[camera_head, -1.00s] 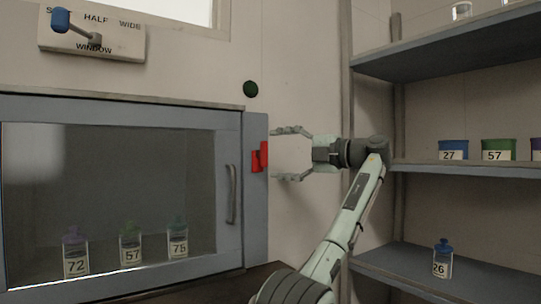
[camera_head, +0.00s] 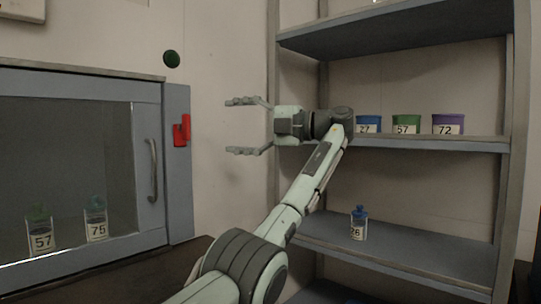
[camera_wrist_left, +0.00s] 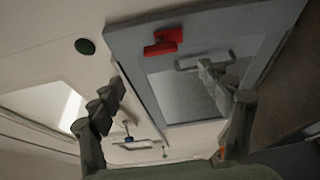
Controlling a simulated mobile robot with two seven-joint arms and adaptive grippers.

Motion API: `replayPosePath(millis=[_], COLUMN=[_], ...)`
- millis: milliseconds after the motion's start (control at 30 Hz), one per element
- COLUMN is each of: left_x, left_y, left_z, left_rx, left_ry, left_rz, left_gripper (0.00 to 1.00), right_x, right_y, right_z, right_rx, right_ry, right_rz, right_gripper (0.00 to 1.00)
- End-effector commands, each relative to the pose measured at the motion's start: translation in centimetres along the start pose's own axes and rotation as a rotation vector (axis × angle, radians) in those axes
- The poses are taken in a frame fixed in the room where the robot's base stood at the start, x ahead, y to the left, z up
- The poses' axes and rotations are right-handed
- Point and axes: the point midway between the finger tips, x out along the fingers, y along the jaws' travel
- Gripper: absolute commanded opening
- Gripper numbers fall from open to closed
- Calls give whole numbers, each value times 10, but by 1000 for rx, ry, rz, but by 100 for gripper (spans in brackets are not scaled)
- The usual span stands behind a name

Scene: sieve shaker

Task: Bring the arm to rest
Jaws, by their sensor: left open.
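My left gripper (camera_head: 243,125) is open and empty in the head view. Its fingers point left, toward the red latch (camera_head: 182,130) on the cabinet frame, with a clear gap between them. My left arm rises from the bottom of the picture in front of the shelf. In the left wrist view the two fingers (camera_wrist_left: 165,110) stand wide apart with nothing between them. The red latch (camera_wrist_left: 163,41) and the cabinet door show beyond them. My right gripper is not in view.
The glass-fronted cabinet (camera_head: 177,210) is shut and holds bottles 57 (camera_head: 40,235) and 75 (camera_head: 96,222). The shelf unit (camera_head: 420,250) carries blue (camera_head: 368,124), green (camera_head: 406,124) and purple (camera_head: 448,124) tubs and bottle 26 (camera_head: 358,224). A green button (camera_head: 171,59) is on the wall.

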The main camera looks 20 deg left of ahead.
Motion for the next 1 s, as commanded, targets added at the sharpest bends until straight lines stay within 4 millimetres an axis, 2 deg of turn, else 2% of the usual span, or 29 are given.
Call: replayPosePath(millis=[167,600,767,1000], left_x=[22,103,118,118], left_y=[-1,-1,-1,-1], left_z=[0,0,0,0], left_rx=[0,1,2,15], left_ry=[3,3,2,0], left_rz=[-1,-1,0,6], left_gripper=[78,78,78,78], right_x=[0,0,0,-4], right_y=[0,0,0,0], right_z=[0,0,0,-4], right_rx=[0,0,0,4], right_ry=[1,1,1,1], right_rz=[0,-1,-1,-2], right_gripper=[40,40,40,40])
